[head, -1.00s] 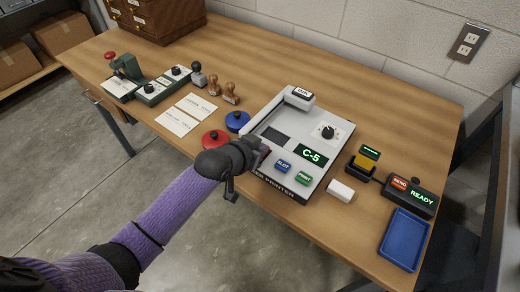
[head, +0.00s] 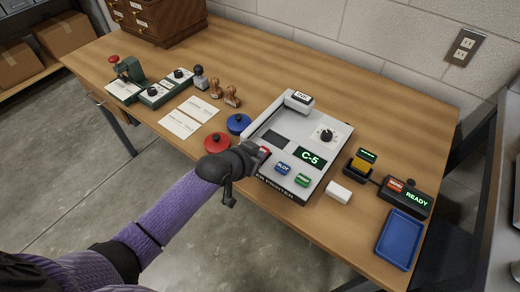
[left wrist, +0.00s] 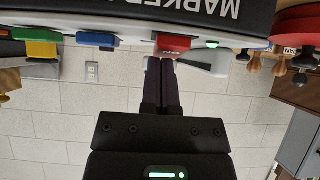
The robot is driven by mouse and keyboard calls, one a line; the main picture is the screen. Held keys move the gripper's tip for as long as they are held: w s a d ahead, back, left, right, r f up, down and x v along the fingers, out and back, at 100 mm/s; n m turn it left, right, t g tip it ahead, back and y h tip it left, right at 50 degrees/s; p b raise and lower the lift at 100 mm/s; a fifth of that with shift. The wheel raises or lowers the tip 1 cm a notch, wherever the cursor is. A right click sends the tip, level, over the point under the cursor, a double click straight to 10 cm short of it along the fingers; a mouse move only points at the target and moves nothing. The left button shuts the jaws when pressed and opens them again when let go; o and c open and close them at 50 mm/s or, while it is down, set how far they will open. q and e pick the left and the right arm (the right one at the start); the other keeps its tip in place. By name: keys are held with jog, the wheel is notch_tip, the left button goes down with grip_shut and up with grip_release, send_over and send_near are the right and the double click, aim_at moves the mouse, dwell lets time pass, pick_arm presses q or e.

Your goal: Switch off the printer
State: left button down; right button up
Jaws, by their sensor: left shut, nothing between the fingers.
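The grey marker printer (head: 272,122) stands at the front edge of the table, its display (head: 310,156) lit with "C-5". Along its front are a red button (head: 265,152), a blue SLOT button (head: 283,168) and a green PRINT button (head: 303,180). The red button also shows in the left wrist view (left wrist: 172,42), with a small lit green lamp (left wrist: 212,44) beside it. My left gripper (head: 256,150) is shut and empty, its fingertips (left wrist: 160,62) close to the red button; I cannot tell whether they touch it. My right gripper is not in view.
Left of the printer are a red round pad (head: 217,143), a blue one (head: 238,123) and stamps (head: 231,96). Right of it are a white block (head: 338,192), a yellow-topped device (head: 361,164), a READY box (head: 404,196) and a blue tray (head: 399,240).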

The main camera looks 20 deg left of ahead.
pick_arm(q)
jog(key=shift+s+f, duration=0.2)
jog(key=shift+f, duration=0.15)
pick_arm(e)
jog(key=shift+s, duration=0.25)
pick_arm(q)
jog(key=w+r+p+v, duration=0.1)
jog(key=r+p+v, duration=0.1)
jog(key=p+v, duration=0.7)
jog(key=v, duration=0.3)
jog(key=shift+r, duration=0.45)
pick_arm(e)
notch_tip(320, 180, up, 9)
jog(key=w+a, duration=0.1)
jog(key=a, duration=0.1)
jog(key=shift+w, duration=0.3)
pick_arm(q)
jog(key=shift+s+d, duration=0.1)
